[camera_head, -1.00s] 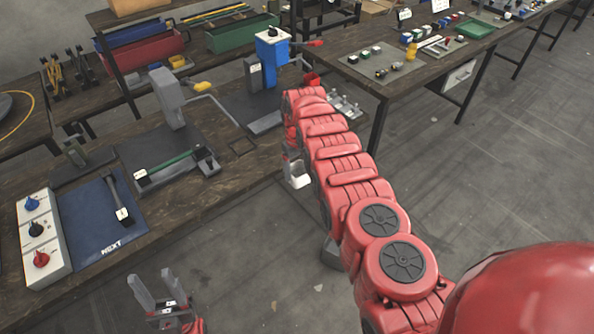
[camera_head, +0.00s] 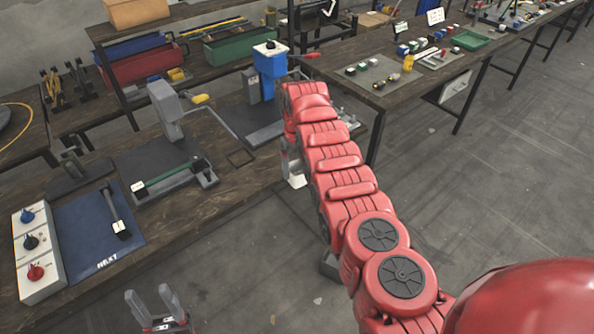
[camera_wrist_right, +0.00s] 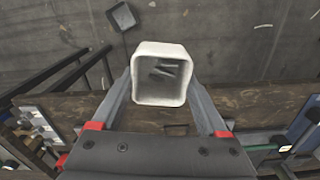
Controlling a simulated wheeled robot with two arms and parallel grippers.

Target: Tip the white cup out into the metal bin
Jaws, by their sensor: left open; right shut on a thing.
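The white cup (camera_head: 298,181) is in my right gripper (camera_head: 291,162), just off the front edge of the workbench and partly hidden by my red right arm. In the right wrist view the right gripper (camera_wrist_right: 160,76) has a finger on either side of the cup (camera_wrist_right: 160,100). I look into its mouth and see several small grey pieces (camera_wrist_right: 163,71) inside. A grey box-like object (camera_head: 329,264) on the floor, mostly behind my right arm, may be the metal bin; I cannot be sure. My left gripper (camera_head: 156,303) is open and empty at the bottom left.
The workbench (camera_head: 190,215) holds a grey press (camera_head: 166,110), a blue press (camera_head: 270,70), a blue mat (camera_head: 85,240) and a knob box (camera_head: 38,255). Another table (camera_head: 395,92) with small parts stands at the back right. The floor at right is open.

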